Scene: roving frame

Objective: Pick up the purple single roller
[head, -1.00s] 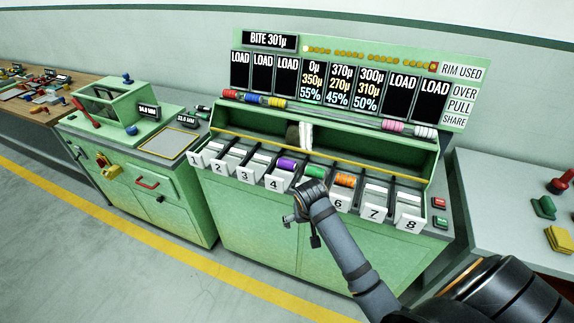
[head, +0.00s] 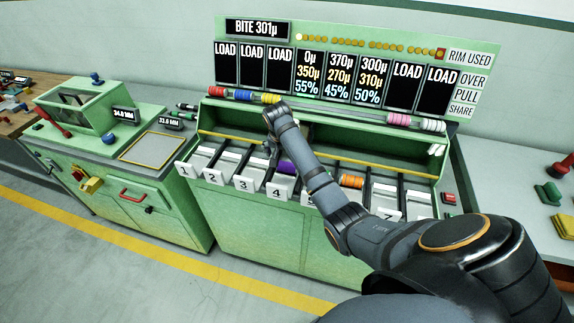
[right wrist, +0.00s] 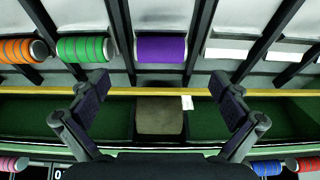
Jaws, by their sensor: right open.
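The purple single roller (head: 286,167) lies in the slot marked 4 on the green console, partly beside my forearm. In the right wrist view the purple roller (right wrist: 161,48) lies crosswise between two dark dividers, ahead of the fingers and roughly centred between them. My right gripper (right wrist: 158,84) is open with nothing between its fingers. It is over the trough behind the slots, apart from the roller. In the head view my right gripper (head: 271,143) is small and its fingertips are hard to make out. My left gripper is not in view.
A green roller (right wrist: 84,48) and an orange roller (right wrist: 18,50) lie in neighbouring slots. A yellow rail (right wrist: 130,91) runs between slots and trough. A grey-brown block (right wrist: 160,116) sits in the trough. More rollers (head: 242,96) lie on the rack below the display.

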